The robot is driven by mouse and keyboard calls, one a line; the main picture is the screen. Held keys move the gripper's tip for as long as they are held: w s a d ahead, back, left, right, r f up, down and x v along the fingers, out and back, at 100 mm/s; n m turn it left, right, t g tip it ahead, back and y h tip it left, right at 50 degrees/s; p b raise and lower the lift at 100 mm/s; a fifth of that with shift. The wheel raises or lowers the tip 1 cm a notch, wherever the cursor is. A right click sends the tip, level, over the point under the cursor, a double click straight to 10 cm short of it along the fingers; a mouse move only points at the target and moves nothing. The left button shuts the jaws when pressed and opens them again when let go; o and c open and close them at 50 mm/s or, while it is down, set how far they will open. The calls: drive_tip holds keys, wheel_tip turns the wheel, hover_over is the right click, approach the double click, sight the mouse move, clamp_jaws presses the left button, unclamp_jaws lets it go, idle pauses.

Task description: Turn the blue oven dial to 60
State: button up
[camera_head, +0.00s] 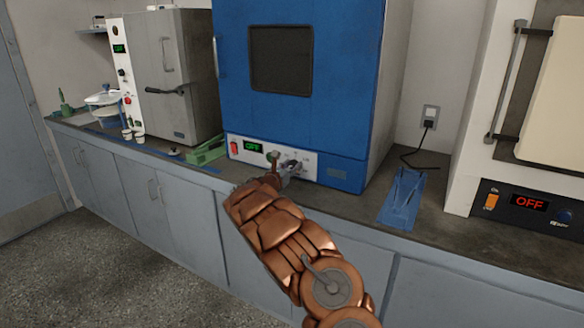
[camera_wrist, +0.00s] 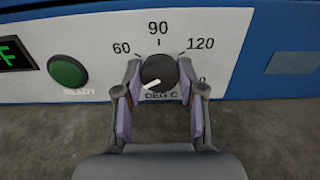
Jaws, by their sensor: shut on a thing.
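The blue oven (camera_head: 231,70) stands on the counter in the head view, with a white control panel along its bottom. Its display reads OFF in green. In the wrist view the dark round dial (camera_wrist: 159,71) has a white pointer mark aimed to the lower left, below the 60 label. The labels 60, 90 and 120 show around it; another at lower right is partly hidden by a finger. My gripper (camera_wrist: 160,92) is shut on the dial, one finger at each side.
A green READY button (camera_wrist: 68,70) is left of the dial, and a red switch (camera_head: 234,147) is at the panel's left end. A blue tray-like object (camera_head: 401,199) lies on the counter at right. A grey oven (camera_head: 182,75) stands at left, a cream one at right.

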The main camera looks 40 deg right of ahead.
drive_tip(key=shift+c, duration=0.7)
drive_tip(key=shift+f+m+b, duration=0.1)
drive_tip(key=shift+m+b, duration=0.2)
drive_tip(key=shift+b, duration=0.4)
drive_tip(key=m+b, duration=0.1)
drive_tip(key=b, duration=0.2)
drive_tip(key=shift+f+m, duration=0.2)
drive_tip(key=shift+m, duration=0.2)
drive_tip(key=m+b, duration=0.5)
drive_tip(key=b, duration=0.3)
drive_tip(key=shift+f+b, duration=0.1)
drive_tip(key=shift+b, duration=0.3)
drive_tip(key=m+b, duration=0.2)
drive_tip(key=b, duration=0.1)
drive_tip(key=m+b, duration=0.1)
drive_tip(key=b, duration=0.1)
drive_tip(key=shift+r+m, duration=0.25)
drive_tip(key=shift+m, duration=0.15)
drive_tip(key=shift+r+m+b, duration=0.1)
drive_tip(key=shift+m+b, duration=0.2)
drive_tip(key=shift+b, duration=0.05)
drive_tip(key=shift+r, duration=0.1)
